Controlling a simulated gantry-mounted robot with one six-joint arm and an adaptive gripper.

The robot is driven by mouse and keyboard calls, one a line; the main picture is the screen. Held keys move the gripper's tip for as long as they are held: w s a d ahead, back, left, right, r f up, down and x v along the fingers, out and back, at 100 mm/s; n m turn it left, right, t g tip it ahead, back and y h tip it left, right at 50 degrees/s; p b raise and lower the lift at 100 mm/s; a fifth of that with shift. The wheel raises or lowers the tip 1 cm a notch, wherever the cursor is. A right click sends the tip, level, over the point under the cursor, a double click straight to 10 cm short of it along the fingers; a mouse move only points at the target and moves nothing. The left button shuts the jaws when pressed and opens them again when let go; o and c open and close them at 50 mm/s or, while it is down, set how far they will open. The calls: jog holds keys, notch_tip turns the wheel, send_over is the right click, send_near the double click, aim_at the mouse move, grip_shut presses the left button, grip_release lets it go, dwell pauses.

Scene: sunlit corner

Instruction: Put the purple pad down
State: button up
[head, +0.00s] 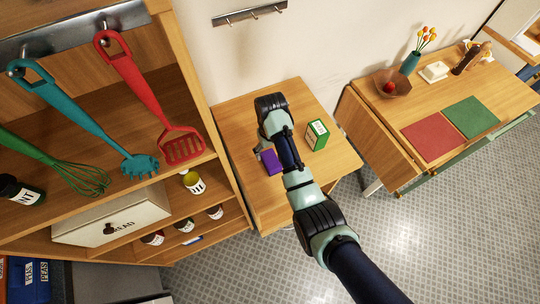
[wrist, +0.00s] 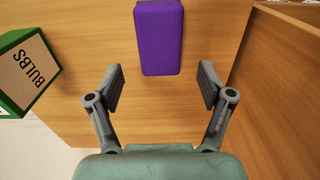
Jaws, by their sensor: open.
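The purple pad (wrist: 159,42) lies on the wooden table top, ahead of my gripper in the wrist view. In the head view the purple pad (head: 270,161) shows just left of my arm. My gripper (wrist: 160,90) is open, with its two fingers spread and nothing between them. The pad's near end lies close to the gap between the fingertips, and the fingers do not touch it.
A green and white BULBS box (head: 317,134) stands on the small table (head: 335,156), right of the pad. A wooden shelf with hanging utensils (head: 135,80) is at the left. A desk with red (head: 432,138) and green mats (head: 471,117) is at the right.

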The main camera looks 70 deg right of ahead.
aim_at(270, 157)
notch_tip(270, 157, up, 6)
jog(key=shift+f, duration=0.2)
